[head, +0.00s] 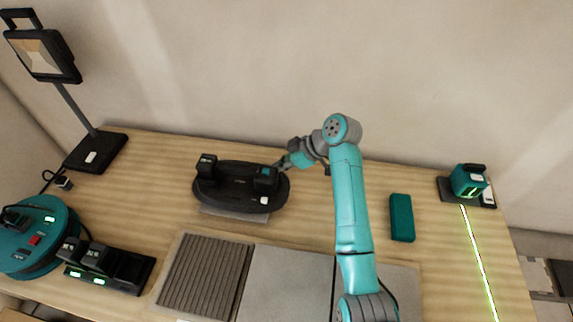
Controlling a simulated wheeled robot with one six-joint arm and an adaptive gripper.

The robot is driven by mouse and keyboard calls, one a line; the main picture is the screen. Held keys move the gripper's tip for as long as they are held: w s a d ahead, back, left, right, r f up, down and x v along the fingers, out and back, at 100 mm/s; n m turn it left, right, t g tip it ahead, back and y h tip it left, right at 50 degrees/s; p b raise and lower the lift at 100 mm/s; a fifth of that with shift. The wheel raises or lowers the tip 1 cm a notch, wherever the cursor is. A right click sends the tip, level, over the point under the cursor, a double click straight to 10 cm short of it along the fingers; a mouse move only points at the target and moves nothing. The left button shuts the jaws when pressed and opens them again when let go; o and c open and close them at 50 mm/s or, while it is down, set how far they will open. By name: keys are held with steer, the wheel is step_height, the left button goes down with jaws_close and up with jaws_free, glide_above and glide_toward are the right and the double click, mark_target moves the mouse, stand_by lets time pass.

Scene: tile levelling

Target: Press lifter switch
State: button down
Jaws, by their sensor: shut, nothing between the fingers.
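The lifter (238,183) is a dark oval device with two raised black blocks, lying on a grey tile (233,214) left of the table's middle. A small white patch (264,200), perhaps its switch, shows at its right front. A teal patch shows on its right block (266,174). My gripper (281,165) is at the lifter's back right edge, close to the right block. It is shut and empty. Its fingertips are small and partly merge with the dark lifter, so I cannot tell whether they touch it.
A teal block (402,217) lies right of my arm. A laser level (469,182) throws a green line at the far right. A lamp (95,149), a teal round device (35,235) and a charger (120,270) stand left. A ridged grey panel (205,275) and tiles (285,285) lie in front.

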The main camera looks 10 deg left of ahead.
steer(key=shift+a, duration=0.25)
steer(key=shift+d+r, duration=0.15)
steer(key=shift+r, duration=0.65)
steer(key=shift+r, duration=0.1)
